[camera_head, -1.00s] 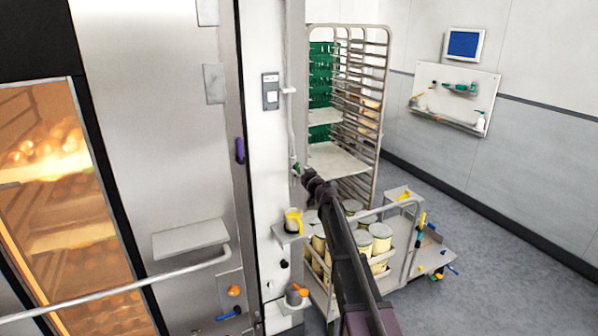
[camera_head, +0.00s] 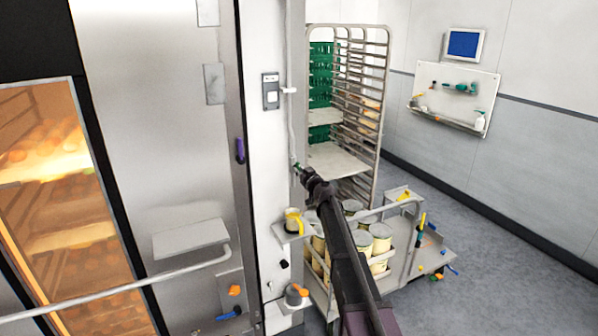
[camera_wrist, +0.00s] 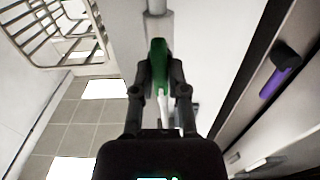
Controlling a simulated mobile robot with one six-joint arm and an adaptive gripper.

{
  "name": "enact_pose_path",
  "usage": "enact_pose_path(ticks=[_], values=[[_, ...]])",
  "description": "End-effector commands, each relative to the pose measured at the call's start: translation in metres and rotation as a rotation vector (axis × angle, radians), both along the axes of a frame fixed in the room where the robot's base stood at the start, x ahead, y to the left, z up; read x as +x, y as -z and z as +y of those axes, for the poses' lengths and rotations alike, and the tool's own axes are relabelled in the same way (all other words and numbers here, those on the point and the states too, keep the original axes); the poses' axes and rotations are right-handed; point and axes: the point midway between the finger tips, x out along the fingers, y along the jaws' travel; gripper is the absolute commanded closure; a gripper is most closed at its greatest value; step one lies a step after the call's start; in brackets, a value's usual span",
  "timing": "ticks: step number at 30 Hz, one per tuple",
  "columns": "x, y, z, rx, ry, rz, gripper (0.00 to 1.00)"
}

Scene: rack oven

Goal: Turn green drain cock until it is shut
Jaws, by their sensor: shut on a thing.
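The green drain cock (camera_wrist: 158,58) sits on a pale vertical pipe (camera_wrist: 156,28) in the wrist view. My gripper (camera_wrist: 160,85) is shut on its green handle, with one finger on each side. In the head view the cock (camera_head: 297,167) is a small green spot on the pipe beside the white oven post, and my gripper (camera_head: 304,174) reaches it from the lower right. The handle's exact angle is hard to tell from the head view, and my fingers hide part of it.
The steel oven door with a purple handle (camera_head: 240,150) stands left of the pipe. A tall rack (camera_head: 376,120) stands behind. A trolley (camera_head: 432,258) with several tins is below my arm. A small shelf (camera_head: 287,231) with a yellow-banded cup juts from the post.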

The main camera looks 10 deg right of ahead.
Motion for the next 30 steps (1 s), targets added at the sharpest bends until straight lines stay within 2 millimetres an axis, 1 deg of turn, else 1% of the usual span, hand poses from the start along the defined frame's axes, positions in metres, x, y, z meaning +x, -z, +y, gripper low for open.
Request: enact_pose_path(ticks=[5, 15, 18, 30], values=[[0.0006, -0.0002, 0.0002, 0.062, 0.000, 0.020, 1.00], [0.0008, -0.0003, 0.0002, 0.307, 0.000, 0.099, 1.00], [0.0008, -0.0003, 0.0002, 0.356, 0.000, 0.115, 1.00], [0.0010, -0.0004, 0.0004, 0.381, 0.000, 0.123, 1.00]])
